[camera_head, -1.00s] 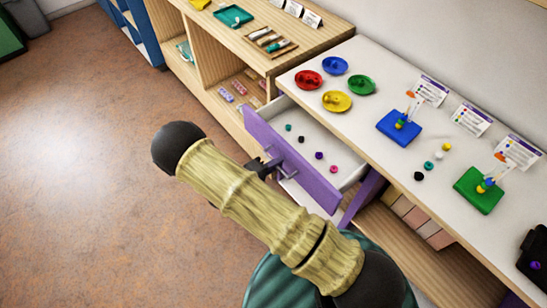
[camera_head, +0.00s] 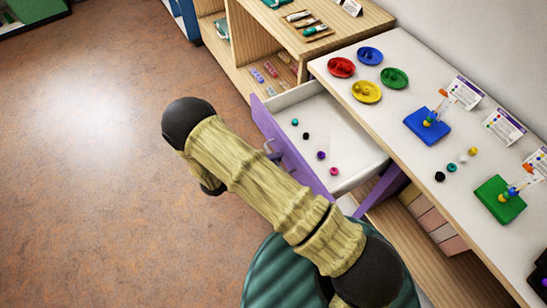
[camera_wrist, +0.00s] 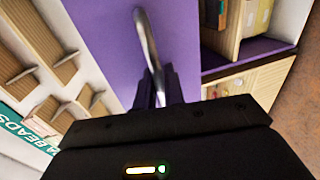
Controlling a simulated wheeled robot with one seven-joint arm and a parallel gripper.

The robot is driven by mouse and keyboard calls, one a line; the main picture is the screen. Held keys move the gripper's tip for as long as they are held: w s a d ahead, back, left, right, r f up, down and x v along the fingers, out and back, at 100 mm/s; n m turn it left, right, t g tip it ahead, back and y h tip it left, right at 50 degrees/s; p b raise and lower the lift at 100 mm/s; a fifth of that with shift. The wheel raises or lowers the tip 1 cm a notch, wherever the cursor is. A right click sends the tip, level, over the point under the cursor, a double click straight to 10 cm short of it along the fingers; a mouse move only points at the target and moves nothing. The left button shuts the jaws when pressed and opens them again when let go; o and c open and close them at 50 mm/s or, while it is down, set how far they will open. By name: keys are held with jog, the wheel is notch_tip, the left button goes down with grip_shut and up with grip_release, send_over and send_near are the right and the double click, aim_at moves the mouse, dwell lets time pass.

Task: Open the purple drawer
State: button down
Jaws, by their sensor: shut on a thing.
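The purple drawer (camera_head: 292,148) stands pulled out from under the white table, with its pale inside (camera_head: 340,135) showing. Several small beads lie in it, among them a teal, a black, a purple and a pink one. In the wrist view its purple front (camera_wrist: 115,40) fills the upper middle, with a curved metal handle (camera_wrist: 146,38). My gripper (camera_wrist: 159,88) is shut on this handle. In the head view the handle (camera_head: 272,150) shows only in part, and my arm hides the gripper.
The white table holds red, blue, green and yellow dishes (camera_head: 366,92), a blue board (camera_head: 427,126), a green board (camera_head: 499,199) and loose beads. A wooden shelf (camera_head: 262,45) stands behind the drawer. The floor at left is clear.

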jog(key=c, duration=1.7)
grip_release()
jog(key=b+v, duration=0.2)
jog(key=v, duration=1.5)
jog(key=shift+s+a, duration=0.1)
jog(key=shift+s, duration=0.1)
